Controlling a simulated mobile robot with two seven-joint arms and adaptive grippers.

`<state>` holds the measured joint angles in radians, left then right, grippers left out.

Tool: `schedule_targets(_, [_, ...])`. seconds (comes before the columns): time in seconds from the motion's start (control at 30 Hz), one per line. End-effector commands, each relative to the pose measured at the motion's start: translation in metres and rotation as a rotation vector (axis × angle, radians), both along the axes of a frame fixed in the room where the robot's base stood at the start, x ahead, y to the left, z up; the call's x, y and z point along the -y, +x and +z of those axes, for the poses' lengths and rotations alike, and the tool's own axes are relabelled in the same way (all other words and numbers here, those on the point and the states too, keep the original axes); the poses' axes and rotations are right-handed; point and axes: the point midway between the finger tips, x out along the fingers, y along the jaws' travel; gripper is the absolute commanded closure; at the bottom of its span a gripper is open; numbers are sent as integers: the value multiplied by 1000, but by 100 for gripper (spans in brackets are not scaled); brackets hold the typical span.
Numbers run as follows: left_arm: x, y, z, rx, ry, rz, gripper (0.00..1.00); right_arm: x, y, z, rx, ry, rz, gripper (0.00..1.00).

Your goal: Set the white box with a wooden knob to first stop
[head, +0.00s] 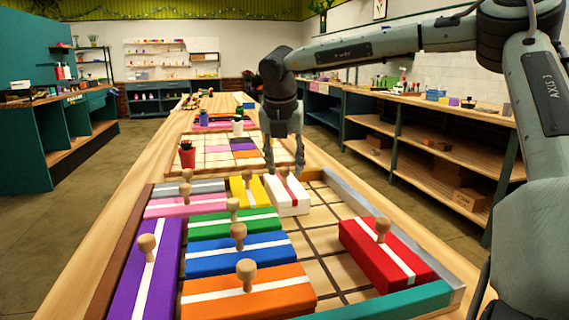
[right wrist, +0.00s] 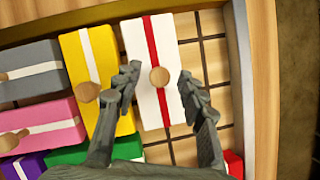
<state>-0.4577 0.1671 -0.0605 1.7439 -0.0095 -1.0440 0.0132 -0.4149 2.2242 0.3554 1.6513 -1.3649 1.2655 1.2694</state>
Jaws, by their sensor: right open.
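The white box (head: 288,208) with a red stripe and a wooden knob lies in the far part of the tray, right of the yellow box (head: 247,191). In the right wrist view, the white box (right wrist: 139,42) is seen from above with its round knob (right wrist: 159,77) near the middle. My right gripper (head: 285,172) is open above the white box. In the right wrist view, its fingers (right wrist: 160,76) stand either side of the knob, apart from it. My left gripper is not in view.
The gridded tray holds several other knobbed boxes: grey, pink, green, blue (head: 236,256), orange (head: 249,301), purple (head: 153,281) and red (head: 385,256). Bare grid squares (head: 318,236) lie between the white and red boxes.

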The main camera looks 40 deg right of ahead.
Motion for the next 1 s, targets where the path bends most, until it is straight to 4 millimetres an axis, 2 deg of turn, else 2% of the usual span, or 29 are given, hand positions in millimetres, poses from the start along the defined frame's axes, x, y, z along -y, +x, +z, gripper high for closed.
schedule_targets(0.17, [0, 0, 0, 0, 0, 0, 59, 0, 0, 0, 0, 0, 0, 59])
schedule_targets(0.5, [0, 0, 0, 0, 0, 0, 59, 0, 0, 0, 1, 0, 0, 100])
schedule_targets(1.0, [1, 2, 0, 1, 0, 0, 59, 3, -5, 0, 2, 1, 0, 100])
